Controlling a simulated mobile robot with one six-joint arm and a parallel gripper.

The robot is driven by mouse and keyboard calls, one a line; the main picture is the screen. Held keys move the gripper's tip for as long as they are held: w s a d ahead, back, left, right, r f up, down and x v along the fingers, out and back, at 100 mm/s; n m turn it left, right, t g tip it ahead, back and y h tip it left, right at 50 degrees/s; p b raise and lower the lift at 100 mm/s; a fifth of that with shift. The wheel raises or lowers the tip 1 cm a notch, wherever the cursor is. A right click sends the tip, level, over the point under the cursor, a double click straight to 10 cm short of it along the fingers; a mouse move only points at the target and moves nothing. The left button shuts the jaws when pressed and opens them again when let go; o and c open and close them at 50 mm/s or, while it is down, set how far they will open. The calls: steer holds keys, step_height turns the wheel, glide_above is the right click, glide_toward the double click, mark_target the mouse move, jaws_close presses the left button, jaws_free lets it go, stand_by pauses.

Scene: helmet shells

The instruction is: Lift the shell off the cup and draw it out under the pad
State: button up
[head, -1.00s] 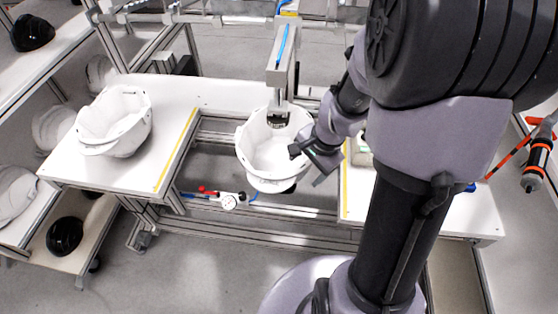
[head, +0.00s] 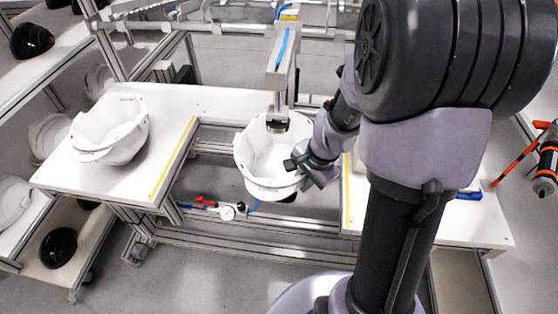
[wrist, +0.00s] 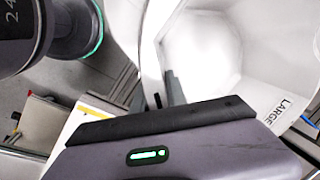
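The white helmet shell (head: 262,160) is open side up in the gap between two white tables, below the pad (head: 276,124) on its upright press arm. A dark round piece, probably the cup (head: 290,197), shows just under the shell's near edge; whether they touch is hidden. My gripper (head: 291,165) is at the shell's right side. In the wrist view my gripper (wrist: 166,94) has its fingers close together across the shell's thin wall, and the shell's white inside (wrist: 200,55) with the word LARGE fills the right.
Another white shell (head: 110,128) stands on the left table (head: 135,178), which has a yellow edge strip. The right table (head: 480,225) is partly behind my arm. A gauge with red and blue fittings (head: 227,212) sits low between the tables. Shelves with helmets stand at left.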

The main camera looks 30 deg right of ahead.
jaws_close()
steer(key=shift+r, duration=0.15)
steer(key=shift+r+p, duration=0.75)
steer(key=shift+r, duration=0.05)
steer(key=shift+r+p, duration=0.85)
steer(key=shift+r, duration=0.1)
steer(key=shift+w, duration=0.15)
